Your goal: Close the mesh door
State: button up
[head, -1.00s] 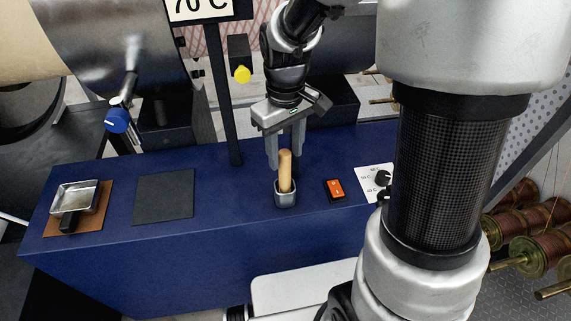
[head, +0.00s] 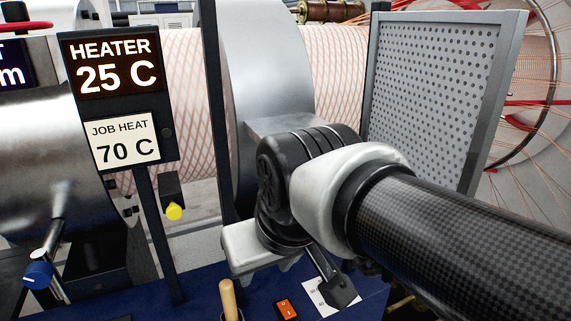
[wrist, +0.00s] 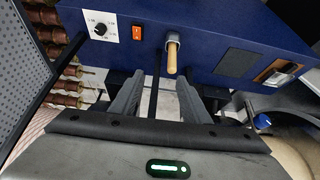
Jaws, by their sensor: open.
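The mesh door (head: 432,95) is a grey perforated panel in a metal frame, upright at the right in the head view. It is turned at an angle, and a wheel with red parts shows past its right edge. Part of a perforated panel (wrist: 18,65) also shows at the left of the wrist view. My gripper (wrist: 157,98) is open and empty in the wrist view. In the head view it is left of and below the door, apart from it, with one finger mostly hidden behind my arm.
A heater sign (head: 115,75) stands on a post at left. Wound copper spools (wrist: 72,60) sit near the panel in the wrist view.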

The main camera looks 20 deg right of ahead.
aim_at(420, 121)
jog(key=k+l, duration=0.1)
jog(key=k+l+u, duration=0.3)
jog(key=k+l, duration=0.45)
jog(key=l+u, duration=0.1)
jog(key=l, duration=0.45)
jog(key=k+l, duration=0.1)
jog(key=l, duration=0.5)
jog(key=k+u, duration=0.2)
jog(key=k, duration=0.2)
